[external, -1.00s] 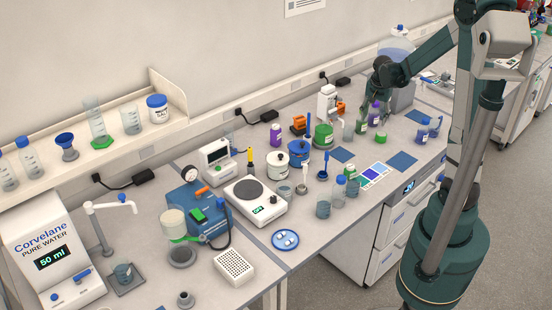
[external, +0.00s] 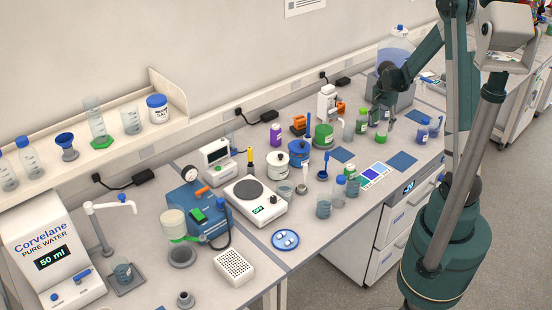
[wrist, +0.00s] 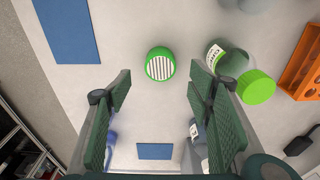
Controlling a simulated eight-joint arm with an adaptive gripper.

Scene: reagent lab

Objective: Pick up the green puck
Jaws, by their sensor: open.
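The green puck (wrist: 160,64) lies on the bench in the wrist view, a round green piece with a white-and-dark striped face. It is just beyond my gripper (wrist: 161,84), near the middle line between the two fingers. The fingers are wide apart with nothing between them and do not touch the puck. In the external view my gripper (external: 386,127) hangs low over the right part of the bench, too small there to make out clearly.
A bottle with a green cap (wrist: 257,86) stands close to the right finger. An orange rack (wrist: 304,66) is at the far right. Blue mats lie at upper left (wrist: 66,30) and below (wrist: 155,151).

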